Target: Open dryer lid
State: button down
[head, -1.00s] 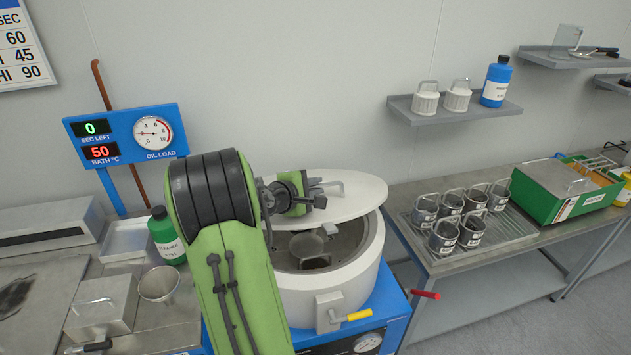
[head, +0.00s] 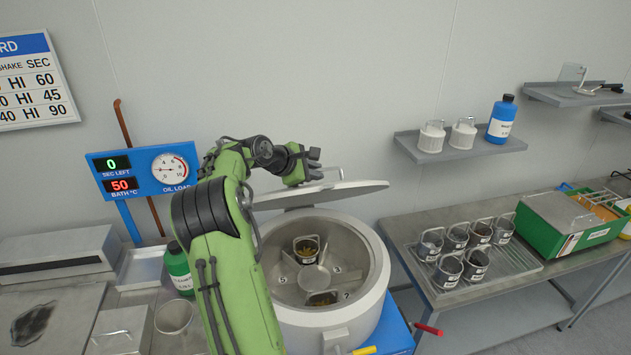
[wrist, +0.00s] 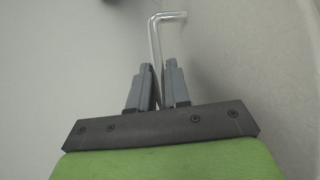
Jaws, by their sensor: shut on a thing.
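The dryer is a round white drum (head: 372,290) at the bottom centre of the head view. Its pale disc lid (head: 350,190) is raised and tilted at the back of the drum, so the bowl inside is open to view. My gripper (head: 317,167) is above the lid's left part, at the lid handle. In the wrist view my gripper (wrist: 157,85) is shut on the thin metal lid handle (wrist: 155,40), which stands up between the two fingers.
A tray of several metal baskets (head: 505,268) and a green box (head: 560,238) stand on the right table. A green bottle (head: 178,268) stands left of my arm.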

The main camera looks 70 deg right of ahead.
jog(key=shift+w+d+r, duration=0.1)
jog(key=shift+d+r, duration=0.2)
jog(key=c, duration=1.2)
grip_release()
jog(key=v, duration=1.5)
jog(key=shift+w+a+r, duration=0.2)
jog(key=shift+a+r, duration=0.05)
